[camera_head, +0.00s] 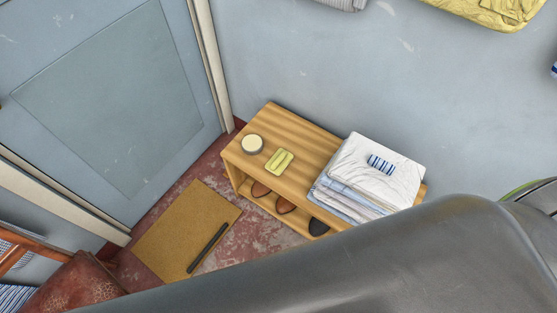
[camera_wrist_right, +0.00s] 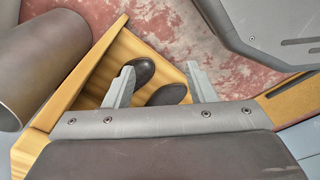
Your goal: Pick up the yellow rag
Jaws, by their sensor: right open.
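The yellow rag (camera_head: 279,161) looks like a small folded yellow cloth with a pale patch on top. It lies flat on the wooden bench (camera_head: 292,131) in the head view, between a round pale tin and a stack of folded linen. My right gripper (camera_wrist_right: 160,68) is open in the right wrist view, with its two fingers apart and nothing between them. Dark shoes (camera_wrist_right: 167,95) and the bench's wooden edge (camera_wrist_right: 85,72) show below the fingers. The rag does not show in the wrist view. My left gripper is not in view.
A mat (camera_head: 180,235) with a dark bar (camera_head: 207,247) lies before the door (camera_head: 120,100).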

